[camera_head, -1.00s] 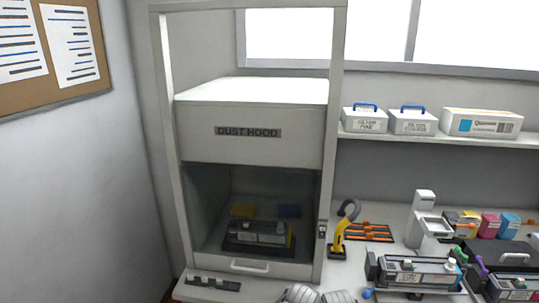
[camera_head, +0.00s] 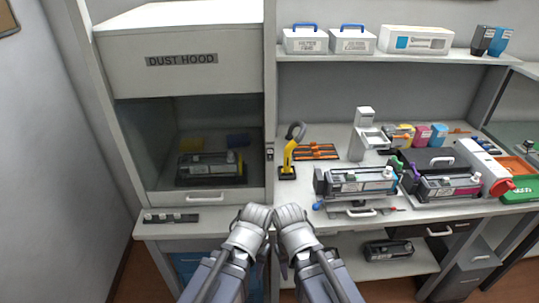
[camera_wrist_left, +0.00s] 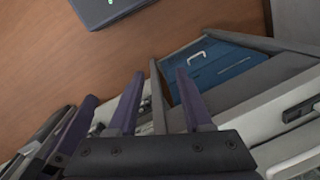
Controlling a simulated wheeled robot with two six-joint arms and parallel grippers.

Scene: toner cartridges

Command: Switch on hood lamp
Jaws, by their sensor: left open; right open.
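The dust hood (camera_head: 180,75) stands at the left of the bench in the head view, its sash raised and a clear opening below. Its inside is dim. A small dark rocker switch (camera_head: 270,153) sits on the hood's right post; its position is too small to tell. My left gripper (camera_head: 250,228) and right gripper (camera_head: 293,228) are side by side in front of the bench edge, below the switch and apart from it. Their fingers are mostly hidden in the head view. In the left wrist view my left gripper (camera_wrist_left: 160,80) is open and empty.
A toner cartridge (camera_head: 208,166) sits inside the hood. A yellow hook-shaped tool (camera_head: 289,158) stands just right of the switch. More cartridges (camera_head: 358,181) lie on the bench at right. A blue drawer (camera_wrist_left: 222,70) is under the bench.

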